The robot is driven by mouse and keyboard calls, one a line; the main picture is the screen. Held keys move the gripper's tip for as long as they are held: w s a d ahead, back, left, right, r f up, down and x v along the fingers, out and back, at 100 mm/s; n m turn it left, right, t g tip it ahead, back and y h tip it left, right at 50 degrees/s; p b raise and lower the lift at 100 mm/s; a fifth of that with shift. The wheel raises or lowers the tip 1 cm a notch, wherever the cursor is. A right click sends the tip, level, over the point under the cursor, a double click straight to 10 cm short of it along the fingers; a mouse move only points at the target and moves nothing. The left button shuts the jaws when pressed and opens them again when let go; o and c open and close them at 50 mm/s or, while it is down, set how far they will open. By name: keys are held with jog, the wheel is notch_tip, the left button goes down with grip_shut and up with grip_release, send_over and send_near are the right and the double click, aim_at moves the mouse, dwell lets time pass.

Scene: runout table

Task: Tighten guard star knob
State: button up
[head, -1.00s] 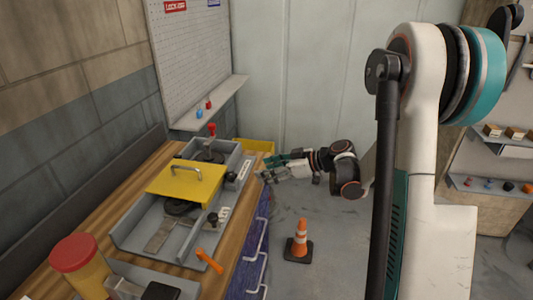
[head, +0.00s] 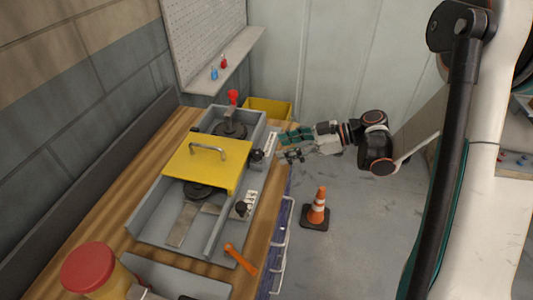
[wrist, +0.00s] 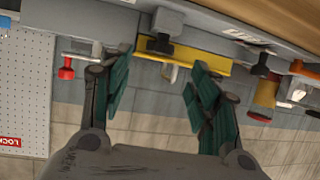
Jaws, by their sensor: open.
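The yellow guard (head: 207,165) with a metal handle sits across the grey machine trough on the bench. A dark knob (head: 257,155) stands at the guard's right edge, and another dark knob (head: 241,208) is on the trough's side nearer me; I cannot tell their star shape. My gripper (head: 287,147) is open and empty, just right of the first knob and apart from it. In the wrist view, a dark knob (wrist: 160,44) and the yellow guard (wrist: 190,57) show beyond and between the spread green fingers (wrist: 158,75).
A red-topped lever (head: 232,97) stands at the trough's far end. An orange lever (head: 240,258) juts from the near right side. A red-lidded container (head: 88,268) is at the front left. An orange cone (head: 318,206) stands on the otherwise clear floor nearby.

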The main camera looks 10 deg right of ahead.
aim_at(260, 153)
jog(key=b+x, duration=0.1)
jog(key=x, duration=0.6)
jog(key=shift+c, duration=0.5)
jog(key=c, duration=1)
